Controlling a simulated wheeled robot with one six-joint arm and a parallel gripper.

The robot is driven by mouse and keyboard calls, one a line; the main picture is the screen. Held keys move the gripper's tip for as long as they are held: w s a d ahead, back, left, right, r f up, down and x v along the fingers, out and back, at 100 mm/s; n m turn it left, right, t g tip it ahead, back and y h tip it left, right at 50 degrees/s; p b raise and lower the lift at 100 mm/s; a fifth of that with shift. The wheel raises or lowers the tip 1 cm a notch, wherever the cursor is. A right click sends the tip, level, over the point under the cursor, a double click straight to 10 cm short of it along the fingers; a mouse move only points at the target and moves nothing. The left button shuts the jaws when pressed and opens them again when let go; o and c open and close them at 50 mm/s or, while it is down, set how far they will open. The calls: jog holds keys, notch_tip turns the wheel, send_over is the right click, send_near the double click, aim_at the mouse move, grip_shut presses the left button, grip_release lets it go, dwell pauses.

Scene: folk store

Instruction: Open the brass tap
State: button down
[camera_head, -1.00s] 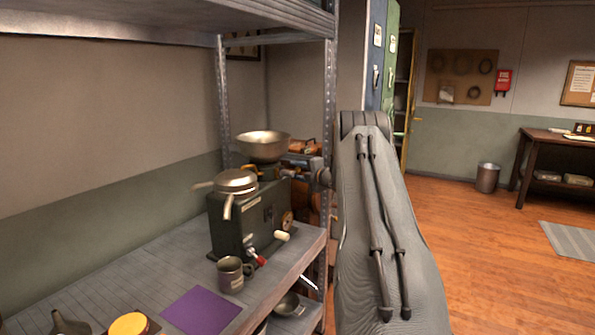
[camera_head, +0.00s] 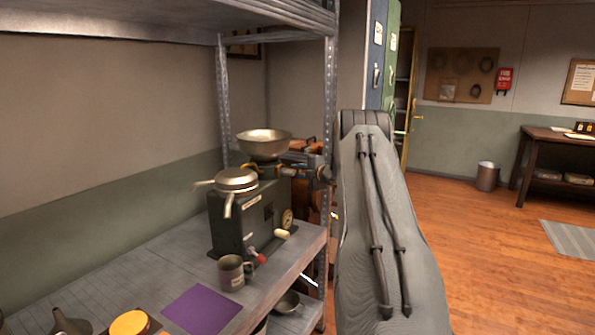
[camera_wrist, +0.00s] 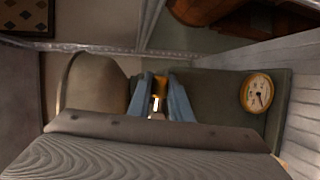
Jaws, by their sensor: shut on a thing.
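The brass tap (camera_head: 247,167) shows as a small yellow piece below the wide metal bowl (camera_head: 264,143) on the dark green machine. In the wrist view, the brass piece (camera_wrist: 161,84) sits between the two blue-grey fingers of my gripper (camera_wrist: 159,103). My gripper is shut on the brass tap. In the head view, my arm reaches in from the right toward the upper part of the machine, and the fingertips are hard to make out. Much of the tap is hidden by the fingers and the machine's parts.
A shelf post (camera_head: 329,120) stands close to my arm.

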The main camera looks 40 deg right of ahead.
jog(key=m, duration=0.1)
jog(key=f+m+g+y, duration=0.1)
jog(key=shift+a+f+m, duration=0.15)
jog(key=shift+f+m, duration=0.05)
jog(key=shift+m, duration=0.1)
jog(key=shift+s+a+f+m+g+y, duration=0.1)
jog(key=shift+a+f+m+g+y, duration=0.1)
jog(key=shift+f+m+g+y, duration=0.3)
jog(key=shift+s+a+f+m+g+y, duration=0.1)
jog(key=shift+a+f+m+g, duration=0.1)
jog(key=shift+m, duration=0.5)
jog(key=shift+s+a+f+m+g+y+b, duration=0.1)
jog(key=shift+a+f+m+g+y+b, duration=0.2)
jog(key=shift+m+b, duration=0.25)
jog(key=shift+s+a+f+m+g+y+b, duration=0.1)
jog(key=shift+f+m+g+y+b, duration=0.1)
jog(key=shift+m+y+b, duration=0.3)
jog(key=shift+s+a+f+m+y+b, duration=0.15)
jog(key=shift+a+m+y+b, duration=0.2)
jog(key=shift+m+y+b, duration=0.3)
jog(key=shift+a, duration=0.1)
jog(key=c, duration=1.6)
grip_release()
jog(key=shift+s, duration=0.1)
